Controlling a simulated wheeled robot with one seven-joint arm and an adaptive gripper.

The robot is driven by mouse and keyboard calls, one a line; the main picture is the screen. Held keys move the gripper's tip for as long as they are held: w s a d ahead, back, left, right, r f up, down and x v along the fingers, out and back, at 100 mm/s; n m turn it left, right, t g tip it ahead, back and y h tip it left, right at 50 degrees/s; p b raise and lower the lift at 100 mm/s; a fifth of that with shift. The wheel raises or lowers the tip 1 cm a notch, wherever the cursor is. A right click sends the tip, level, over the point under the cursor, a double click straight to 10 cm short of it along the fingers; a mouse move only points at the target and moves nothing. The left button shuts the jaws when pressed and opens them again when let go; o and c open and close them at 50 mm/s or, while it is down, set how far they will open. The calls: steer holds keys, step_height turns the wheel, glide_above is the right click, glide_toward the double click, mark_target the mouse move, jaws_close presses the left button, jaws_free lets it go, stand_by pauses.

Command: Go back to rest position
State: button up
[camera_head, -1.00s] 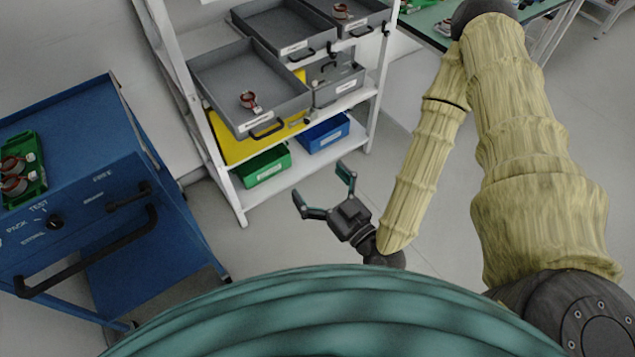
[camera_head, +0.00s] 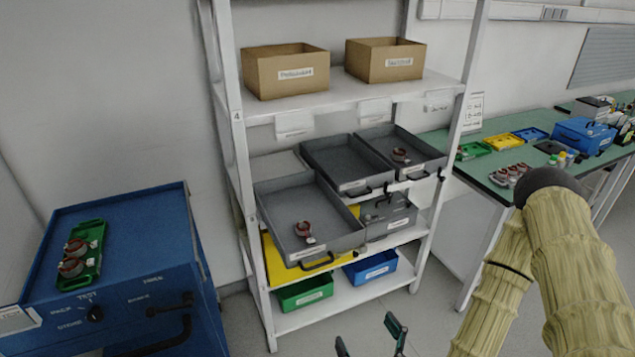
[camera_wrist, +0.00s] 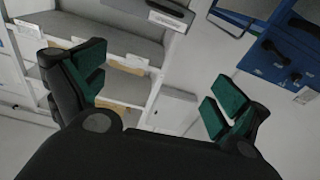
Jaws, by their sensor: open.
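My gripper (camera_head: 372,340) shows at the bottom edge of the head view, with only its green-padded fingertips in the picture. The wrist view shows both fingers spread wide apart with nothing between them (camera_wrist: 157,90). My arm is folded at the right of the head view, its elbow raised in front of the green workbench. The gripper hangs in front of the shelf rack, apart from it.
A white shelf rack (camera_head: 346,98) holds grey drawers, one with a stator (camera_head: 303,229), cardboard boxes (camera_head: 286,70) and coloured bins. A blue test cart (camera_head: 140,240) with a green tray stands left. A green workbench (camera_head: 487,165) stands right. Some floor shows below the rack.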

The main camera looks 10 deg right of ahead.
steer(key=s+a+f+g, duration=0.1)
steer(key=s+f+g, duration=0.3)
steer(key=f, duration=0.5)
steer(key=s+a+f+g, duration=0.2)
steer(key=f+g, duration=0.4)
steer(key=f, duration=0.3)
steer(key=s+d+f+m+g+h, duration=0.4)
steer(key=s+d+f+g+h, duration=0.2)
steer(key=s+d, duration=0.4)
steer(key=shift+s+d+f+m+g, duration=0.25)
steer(key=shift+s+f+m+g, duration=0.15)
steer(key=shift+s+f+g, duration=0.55)
